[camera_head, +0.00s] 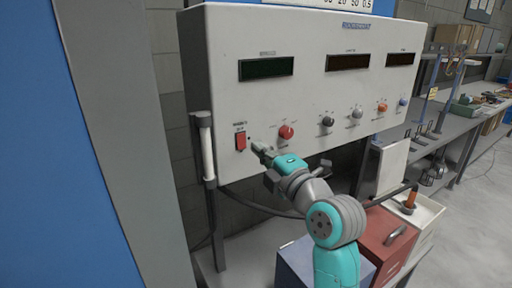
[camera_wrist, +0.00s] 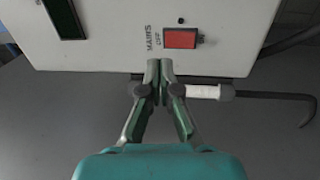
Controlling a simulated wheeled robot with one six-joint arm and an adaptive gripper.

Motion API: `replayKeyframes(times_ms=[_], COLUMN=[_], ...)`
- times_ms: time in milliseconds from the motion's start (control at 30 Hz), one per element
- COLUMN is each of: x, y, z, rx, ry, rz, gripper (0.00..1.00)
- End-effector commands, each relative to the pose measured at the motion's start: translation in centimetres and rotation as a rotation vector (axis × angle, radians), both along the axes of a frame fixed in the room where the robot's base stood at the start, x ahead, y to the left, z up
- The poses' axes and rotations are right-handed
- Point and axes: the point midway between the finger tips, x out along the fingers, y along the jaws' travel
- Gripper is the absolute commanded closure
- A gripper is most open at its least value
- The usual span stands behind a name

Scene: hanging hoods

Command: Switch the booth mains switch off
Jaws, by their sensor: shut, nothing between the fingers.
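The booth mains switch (camera_head: 240,141) is a red rocker low on the left of the white panel's front. I cannot tell which way the rocker is tipped. My gripper (camera_head: 256,148) is shut and empty, with its fingertips just right of the switch in the head view. In the wrist view my gripper's tips (camera_wrist: 159,64) are together below the switch, by the panel's edge. A gap shows between tips and switch; I see no contact.
A white tube (camera_head: 207,153) stands left of the switch. A red box (camera_head: 388,241) sits below right, and a bench (camera_head: 440,140) stands behind.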

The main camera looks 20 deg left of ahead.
Motion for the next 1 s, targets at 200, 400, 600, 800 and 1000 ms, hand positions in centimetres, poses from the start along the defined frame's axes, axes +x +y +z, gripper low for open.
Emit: replayKeyframes(times_ms=[200, 400, 600, 800, 1000], x=[-2.1, -3.7, -4.3, -4.3, -4.2], y=[-2.8, -4.9, -5.6, -5.6, -5.9], z=[0.4, 0.8, 0.9, 0.9, 0.0], rx=[0.000, 0.000, -0.001, 0.000, 0.011], ry=[-0.001, -0.001, -0.001, 0.000, 0.019], rz=[-0.001, -0.001, 0.000, 0.000, -0.009], gripper=[1.00, 1.00, 1.00, 1.00, 1.00])
